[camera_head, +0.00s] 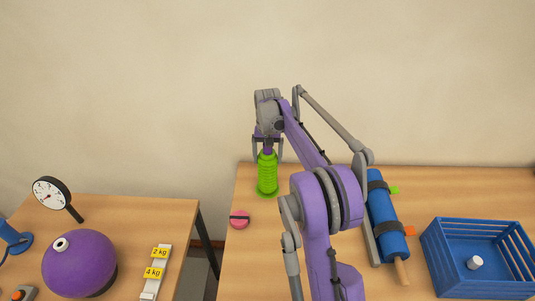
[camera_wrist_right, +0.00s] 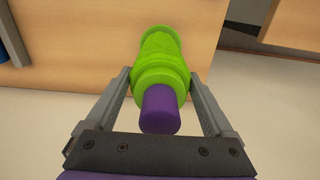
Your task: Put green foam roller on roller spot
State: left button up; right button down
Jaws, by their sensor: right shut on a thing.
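The green foam roller (camera_head: 267,175) is ribbed, with a purple core sticking out of its top. It is upright near the back left of the right-hand table. My right gripper (camera_head: 268,145) is above it and shut on its upper end. In the right wrist view the two fingers of my right gripper (camera_wrist_right: 160,85) flank the green foam roller (camera_wrist_right: 160,50), with the purple core between them. I cannot tell whether its lower end touches the table. I cannot make out a marked roller spot. My left gripper is out of view.
The right-hand table (camera_head: 330,250) also holds a pink disc (camera_head: 239,219), a blue roll (camera_head: 384,215) with dark straps, and a blue crate (camera_head: 450,275) at right. Across a gap, the left table (camera_head: 130,220) holds a purple ball (camera_head: 80,265), a dial (camera_head: 50,193) and a labelled strip (camera_head: 157,262).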

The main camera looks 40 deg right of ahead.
jog(key=shift+w+f, duration=0.1)
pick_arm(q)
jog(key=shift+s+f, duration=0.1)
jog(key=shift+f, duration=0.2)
pick_arm(e)
jog(key=shift+f, duration=0.45)
grip_release()
jog(key=shift+r+p, duration=1.4)
jog(key=shift+r, duration=2.25)
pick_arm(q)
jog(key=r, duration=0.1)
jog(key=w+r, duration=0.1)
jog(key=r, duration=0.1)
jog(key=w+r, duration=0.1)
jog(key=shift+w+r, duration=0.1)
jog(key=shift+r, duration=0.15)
pick_arm(e)
jog(key=shift+f, duration=0.1)
